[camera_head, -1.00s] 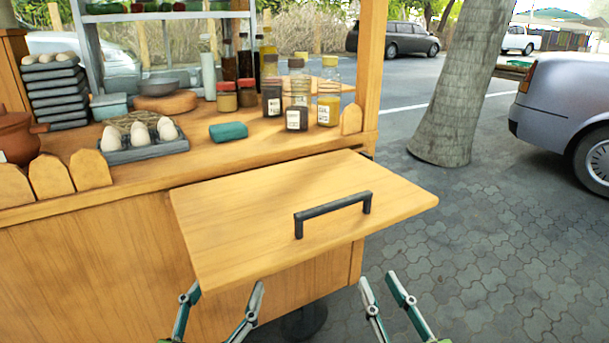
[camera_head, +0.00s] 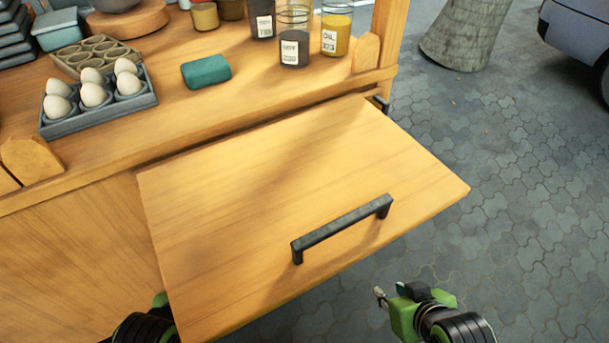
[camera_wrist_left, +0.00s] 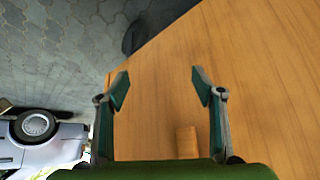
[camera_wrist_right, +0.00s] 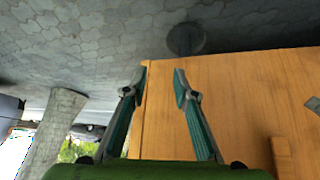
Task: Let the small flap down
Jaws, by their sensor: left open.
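The small wooden flap (camera_head: 240,200) stands out level from the cart's counter edge, with a black bar handle (camera_head: 342,228) on its top face. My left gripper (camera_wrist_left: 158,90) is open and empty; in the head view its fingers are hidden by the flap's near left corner. My right gripper (camera_wrist_right: 160,85) is open and empty, its fingers closer together than the left's. In the head view it is right of the flap's front edge, apart from the handle. Both wrist views show a plain wooden surface with a small wooden block (camera_wrist_left: 187,142); I cannot tell which panel it is.
On the counter are a grey egg tray (camera_head: 142,101) with several eggs, a teal block (camera_head: 206,71) and labelled jars (camera_head: 295,40). The paved ground (camera_head: 530,190) right of the flap is clear, up to a tree trunk (camera_head: 466,35) behind.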

